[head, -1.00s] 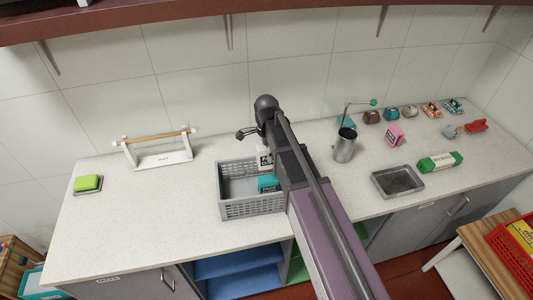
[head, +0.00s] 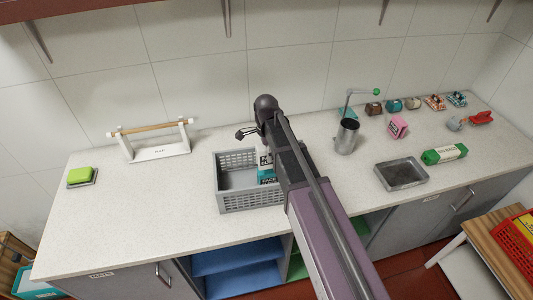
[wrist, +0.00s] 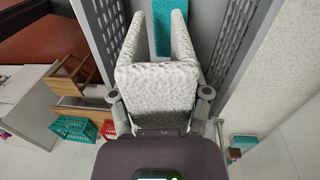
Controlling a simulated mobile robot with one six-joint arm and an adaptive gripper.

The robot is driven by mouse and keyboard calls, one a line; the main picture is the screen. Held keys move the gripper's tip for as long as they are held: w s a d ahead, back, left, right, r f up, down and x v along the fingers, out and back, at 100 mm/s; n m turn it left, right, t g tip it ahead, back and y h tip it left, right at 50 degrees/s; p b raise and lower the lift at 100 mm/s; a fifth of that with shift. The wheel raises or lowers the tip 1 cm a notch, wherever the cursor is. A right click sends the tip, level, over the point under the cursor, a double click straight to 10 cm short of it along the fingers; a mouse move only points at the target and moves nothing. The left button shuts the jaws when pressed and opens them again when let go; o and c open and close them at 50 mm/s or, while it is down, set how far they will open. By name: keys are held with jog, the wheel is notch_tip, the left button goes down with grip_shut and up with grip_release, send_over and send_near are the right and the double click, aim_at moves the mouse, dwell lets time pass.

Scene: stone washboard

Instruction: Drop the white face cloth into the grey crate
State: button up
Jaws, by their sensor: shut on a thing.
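The white face cloth (wrist: 155,85) is folded over and hangs in my gripper (wrist: 159,98), which is shut on it in the wrist view. In the head view part of the cloth (head: 265,158) shows beside my dark arm, over the right part of the grey crate (head: 229,203). The crate stands on the counter, with slotted walls; its walls also show on both sides in the wrist view (wrist: 232,40). A teal item (head: 267,181) with a FACE label lies in the crate below the cloth. In the head view my gripper is mostly hidden behind my arm.
A white rail stand (head: 160,152) and a green sponge (head: 80,175) are on the left. The counter (head: 130,215) left of the crate is clear.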

jog(key=o, duration=1.2)
jog(key=shift+r, duration=0.1)
